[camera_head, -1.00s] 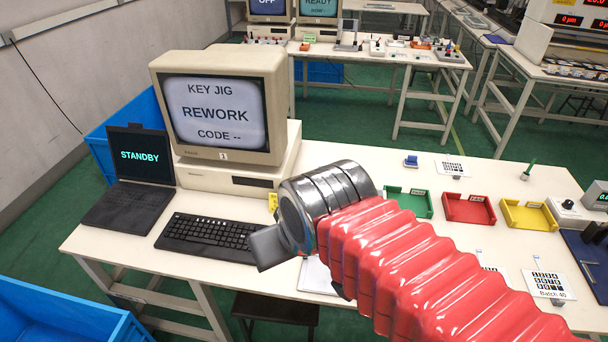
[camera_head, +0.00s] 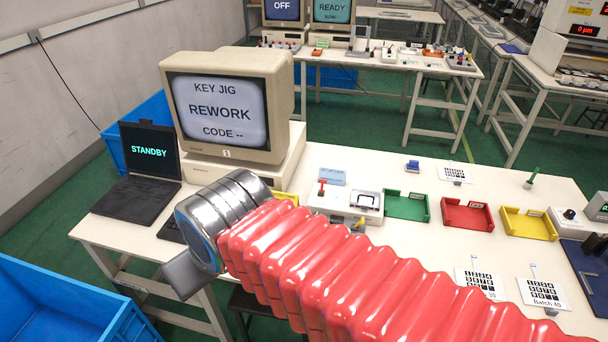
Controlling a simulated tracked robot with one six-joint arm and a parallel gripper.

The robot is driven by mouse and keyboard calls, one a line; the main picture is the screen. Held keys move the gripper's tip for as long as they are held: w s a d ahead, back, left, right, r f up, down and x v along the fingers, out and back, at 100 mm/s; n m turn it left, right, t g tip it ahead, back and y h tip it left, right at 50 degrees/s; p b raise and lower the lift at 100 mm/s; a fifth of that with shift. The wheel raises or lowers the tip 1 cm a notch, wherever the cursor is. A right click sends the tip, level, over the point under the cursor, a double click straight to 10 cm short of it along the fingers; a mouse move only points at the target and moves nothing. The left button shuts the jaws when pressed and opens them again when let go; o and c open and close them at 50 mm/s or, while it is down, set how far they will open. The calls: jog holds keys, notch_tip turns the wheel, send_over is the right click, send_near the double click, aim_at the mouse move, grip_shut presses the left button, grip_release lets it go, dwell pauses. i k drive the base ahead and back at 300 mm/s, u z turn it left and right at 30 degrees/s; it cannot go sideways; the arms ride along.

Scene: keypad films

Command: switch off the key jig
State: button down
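A white jig box (camera_head: 343,205) stands on the near bench, right of the monitor. It carries a small red-topped lever (camera_head: 321,187) on its left and a dark-handled part on its right. I cannot read a label on the box or tell which way the lever is set. The monitor (camera_head: 226,105) reads "KEY JIG REWORK CODE --". My gripper (camera_head: 184,274) is at the front left of the bench, left of the jig box and apart from it. Only one flat grey finger shows, so its opening cannot be told. My red arm hides the bench front.
A laptop (camera_head: 138,182) reading "STANDBY" stands left of the monitor. Green (camera_head: 407,216), red (camera_head: 467,226) and yellow (camera_head: 528,236) trays line the bench to the right. Keypad cards lie in front of them. A blue crate (camera_head: 60,318) stands at the lower left.

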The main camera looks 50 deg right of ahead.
aim_at(322, 181)
jog(key=u, duration=0.6)
jog(key=k, duration=1.1)
jog(key=z, duration=0.95)
jog(key=i, duration=1)
jog(key=z, duration=0.05)
